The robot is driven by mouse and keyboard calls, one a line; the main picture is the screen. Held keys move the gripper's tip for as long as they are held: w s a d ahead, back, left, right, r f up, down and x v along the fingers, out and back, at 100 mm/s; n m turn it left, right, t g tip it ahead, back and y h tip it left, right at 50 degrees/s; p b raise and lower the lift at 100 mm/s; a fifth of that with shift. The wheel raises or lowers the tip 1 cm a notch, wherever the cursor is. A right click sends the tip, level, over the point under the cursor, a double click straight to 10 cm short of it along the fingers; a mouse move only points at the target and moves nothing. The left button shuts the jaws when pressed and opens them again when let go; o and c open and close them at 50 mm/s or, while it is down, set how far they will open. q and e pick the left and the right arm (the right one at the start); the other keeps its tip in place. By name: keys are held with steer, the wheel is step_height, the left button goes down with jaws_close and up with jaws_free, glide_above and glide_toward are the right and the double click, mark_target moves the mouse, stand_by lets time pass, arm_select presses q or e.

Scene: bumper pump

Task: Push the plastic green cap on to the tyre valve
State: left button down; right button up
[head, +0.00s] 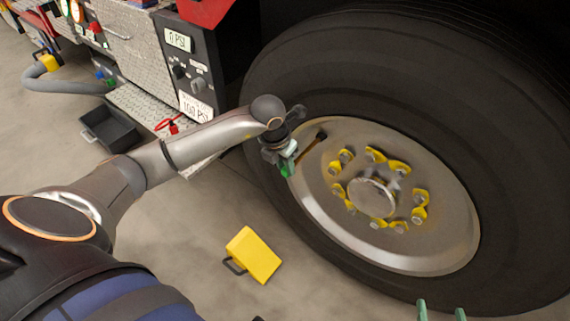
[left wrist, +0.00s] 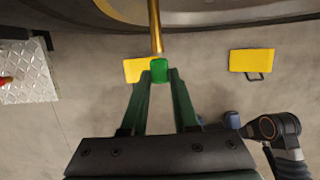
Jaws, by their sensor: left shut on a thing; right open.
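The green cap (left wrist: 159,70) sits between the fingertips of my left gripper (left wrist: 160,76), which is shut on it. In the head view, a small bright green patch (head: 285,171) shows at the tip of my left gripper (head: 286,163), beside the wheel rim. The brass tyre valve (left wrist: 155,28) comes down from the wheel in the left wrist view, its lower end right at the cap. I cannot tell whether they touch. In the head view the valve stem (head: 311,146) slants over the rim, with a dark upper end. My right gripper (head: 441,312) shows only its two separated green fingertips, open.
The large tyre (head: 500,100) and its steel rim (head: 330,230) fill the right side. A yellow wheel chock (head: 254,256) lies on the floor below. A black tray (head: 112,132) and the pump panel (head: 190,60) stand at left.

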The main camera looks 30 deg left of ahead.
arm_select(q)
steer(key=shift+w, duration=0.4)
arm_select(e)
steer(key=shift+f, duration=0.2)
stand_by(0.3)
arm_select(q)
steer(key=c, duration=0.6)
jaws_free()
arm_select(e)
steer(key=shift+r, duration=0.1)
arm_select(q)
steer(key=p+v, duration=0.2)
steer(key=v, duration=1)
steer(key=shift+r, duration=0.3)
arm_select(e)
steer(key=s+f+g, duration=0.3)
steer(key=s+f, duration=0.2)
steer(key=f, duration=0.1)
steer(key=shift+a+m+g, duration=0.2)
steer(key=shift+m+g, duration=0.1)
steer(key=shift+m, duration=0.1)
